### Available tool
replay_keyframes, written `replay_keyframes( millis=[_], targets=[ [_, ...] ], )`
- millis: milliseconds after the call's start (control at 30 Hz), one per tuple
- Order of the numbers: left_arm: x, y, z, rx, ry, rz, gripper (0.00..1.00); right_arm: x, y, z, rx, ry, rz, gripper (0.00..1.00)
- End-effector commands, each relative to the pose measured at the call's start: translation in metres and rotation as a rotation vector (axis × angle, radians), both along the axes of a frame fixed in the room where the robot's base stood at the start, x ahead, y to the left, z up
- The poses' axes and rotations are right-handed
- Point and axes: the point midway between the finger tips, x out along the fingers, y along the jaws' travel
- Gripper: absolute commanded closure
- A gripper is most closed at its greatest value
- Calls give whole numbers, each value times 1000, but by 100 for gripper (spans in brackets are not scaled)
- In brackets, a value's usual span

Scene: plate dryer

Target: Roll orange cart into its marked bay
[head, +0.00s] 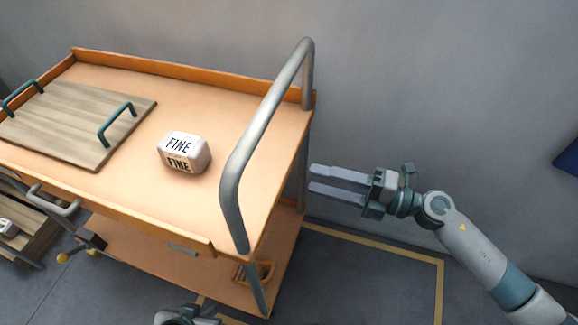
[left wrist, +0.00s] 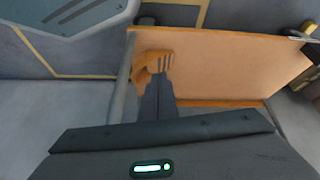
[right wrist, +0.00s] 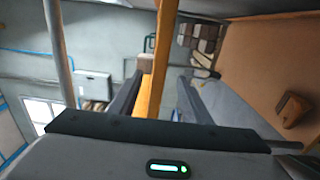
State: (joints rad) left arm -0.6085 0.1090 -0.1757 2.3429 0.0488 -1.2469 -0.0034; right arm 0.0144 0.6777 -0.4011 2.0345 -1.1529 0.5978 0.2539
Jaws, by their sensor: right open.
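The orange cart (head: 240,105) stands at the left and centre of the head view, with a grey tubular handle (head: 262,125) at its right end. Yellow floor lines (head: 390,247) mark a bay beside and partly under that end. My right gripper (head: 311,178) is open, pointing at the cart's right end. In the right wrist view an orange edge of the cart (right wrist: 157,50) shows between its fingers; contact cannot be told. My left gripper is mostly out of the head view's bottom edge; in the left wrist view its fingers (left wrist: 158,78) are together, in front of an orange basket (left wrist: 150,62).
A wooden board with green handles (head: 75,122) and a white box marked FINE (head: 185,150) lie on the cart's top. Another wooden cart or rack (head: 30,235) is at the lower left. A grey wall (head: 420,90) runs behind. The floor inside the lines at right looks clear.

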Motion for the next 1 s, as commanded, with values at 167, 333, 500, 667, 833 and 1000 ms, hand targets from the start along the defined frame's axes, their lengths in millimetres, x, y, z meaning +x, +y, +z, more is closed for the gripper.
replay_keyframes(
  millis=[167, 333, 500, 667, 833, 1000],
  targets=[
    [-16, 25, 8, 73, 124, 23, 100, 15, 36, 8, 4, 1, 1, 56],
    [-27, 41, -5, 120, 218, 39, 100, 27, 65, 4, 1, 1, 0, 56],
    [-21, 40, -29, 116, 215, 36, 100, 33, 77, 2, 1, 1, 0, 56],
    [-19, 39, -40, 116, 215, 36, 100, 35, 83, 1, 0, 0, 0, 56],
    [-19, 39, -43, 115, 214, 34, 100, 35, 85, -1, 0, 0, 0, 56],
    [-19, 39, -43, 115, 213, 34, 100, 35, 85, 0, 0, 0, 0, 56]
  ],
)
